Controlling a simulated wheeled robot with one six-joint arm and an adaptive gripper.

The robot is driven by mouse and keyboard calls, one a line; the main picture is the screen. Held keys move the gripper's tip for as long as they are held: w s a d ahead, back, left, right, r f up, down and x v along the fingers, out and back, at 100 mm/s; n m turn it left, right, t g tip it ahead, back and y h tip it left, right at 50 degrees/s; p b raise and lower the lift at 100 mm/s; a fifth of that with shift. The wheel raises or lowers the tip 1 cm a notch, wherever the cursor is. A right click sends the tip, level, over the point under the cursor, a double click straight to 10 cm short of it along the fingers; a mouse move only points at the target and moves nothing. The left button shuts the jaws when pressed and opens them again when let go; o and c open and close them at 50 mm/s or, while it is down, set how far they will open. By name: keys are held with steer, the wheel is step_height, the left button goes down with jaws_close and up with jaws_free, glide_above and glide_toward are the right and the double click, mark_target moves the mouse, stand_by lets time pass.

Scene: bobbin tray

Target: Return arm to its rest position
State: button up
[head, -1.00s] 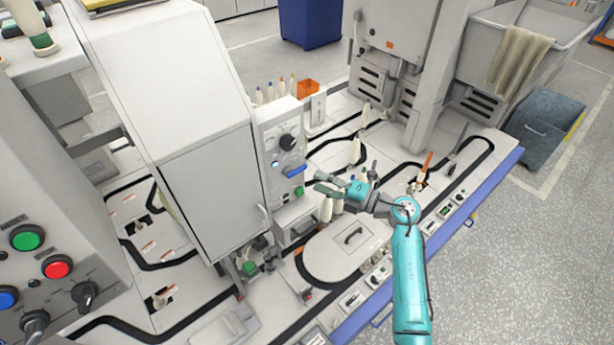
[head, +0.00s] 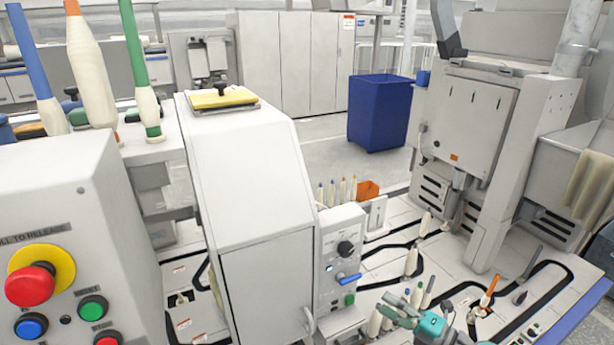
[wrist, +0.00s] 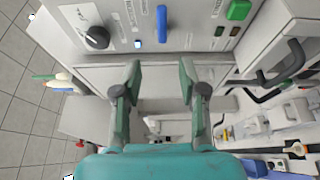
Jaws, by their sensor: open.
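My gripper (head: 396,308) is at the lower edge of the head view, with part of my teal arm behind it. In the wrist view my gripper (wrist: 160,82) shows two green fingers wide apart with nothing between them. It faces the grey control panel (wrist: 200,22) with a black knob, a blue lever and a green button. Most of my arm is out of the head view.
The tall white machine housing (head: 255,220) stands left of my gripper. A grey column (head: 520,150) rises at the right. Several bobbins stand near an orange box (head: 367,190). A blue bin (head: 380,112) is on the floor behind.

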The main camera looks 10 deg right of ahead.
steer(key=s+a+m+t+h, duration=0.2)
steer(key=s+a+m+t, duration=0.6)
steer(key=s, duration=0.9)
steer(key=s+a+m+g+h, duration=0.1)
steer(key=s+m+g+h, duration=0.6)
steer(key=s+m, duration=1.1)
steer(key=s+h, duration=0.3)
steer(key=s, duration=0.7)
